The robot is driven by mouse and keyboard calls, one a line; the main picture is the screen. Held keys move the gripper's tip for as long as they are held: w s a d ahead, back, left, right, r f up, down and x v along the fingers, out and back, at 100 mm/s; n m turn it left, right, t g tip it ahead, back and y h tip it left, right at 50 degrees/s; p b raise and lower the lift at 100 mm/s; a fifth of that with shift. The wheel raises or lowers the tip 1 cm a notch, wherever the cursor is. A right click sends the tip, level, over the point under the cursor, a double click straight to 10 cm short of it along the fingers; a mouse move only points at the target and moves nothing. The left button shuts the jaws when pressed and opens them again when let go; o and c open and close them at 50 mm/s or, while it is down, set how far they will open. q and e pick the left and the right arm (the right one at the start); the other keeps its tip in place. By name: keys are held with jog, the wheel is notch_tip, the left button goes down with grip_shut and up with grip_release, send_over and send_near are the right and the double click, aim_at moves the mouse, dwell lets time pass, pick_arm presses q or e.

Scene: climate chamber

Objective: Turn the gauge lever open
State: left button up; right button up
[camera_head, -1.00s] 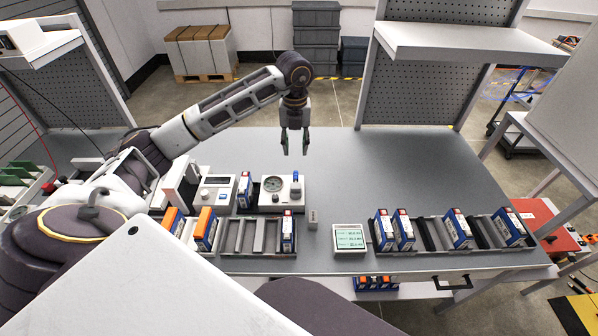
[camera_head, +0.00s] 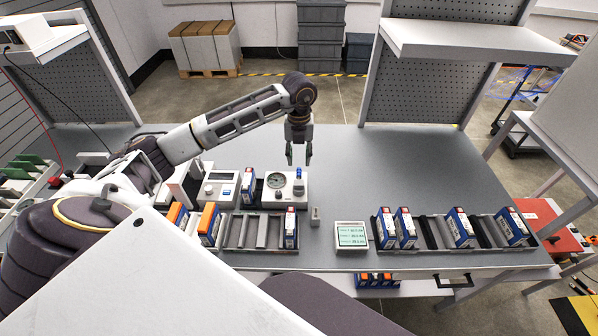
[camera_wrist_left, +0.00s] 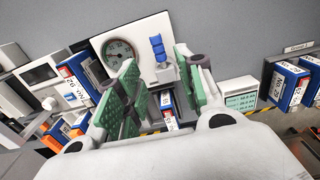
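The gauge unit, a pale box (camera_head: 285,201) with a round dial (camera_head: 275,180), stands on the grey bench. Its blue lever (camera_head: 298,174) sits upright on the box's right side. In the left wrist view the dial (camera_wrist_left: 118,52) and the blue lever (camera_wrist_left: 157,47) both show clearly. My left gripper (camera_head: 299,163) is open and empty, pointing down just behind and above the lever. In the wrist view its green-padded fingers (camera_wrist_left: 160,88) stand apart, with the lever showing in the gap beyond them. They do not appear to touch it. My right gripper is out of view.
A meter box (camera_head: 220,188) and a blue-white module (camera_head: 248,186) stand close left of the gauge. A rack (camera_head: 262,232) with modules lies in front. A small display (camera_head: 351,237) and another rack (camera_head: 430,235) are to the right. The bench behind is clear.

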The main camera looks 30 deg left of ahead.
aim_at(299, 173)
pick_arm(q)
notch_tip(299, 173, down, 6)
jog(key=shift+f, duration=0.25)
jog(key=shift+f+p, duration=0.3)
jog(key=shift+f, duration=0.4)
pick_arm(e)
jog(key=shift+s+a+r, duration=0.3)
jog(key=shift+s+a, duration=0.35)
pick_arm(q)
jog(key=shift+c, duration=0.2)
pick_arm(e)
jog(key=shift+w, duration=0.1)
pick_arm(q)
jog(key=c, duration=0.7)
grip_shut()
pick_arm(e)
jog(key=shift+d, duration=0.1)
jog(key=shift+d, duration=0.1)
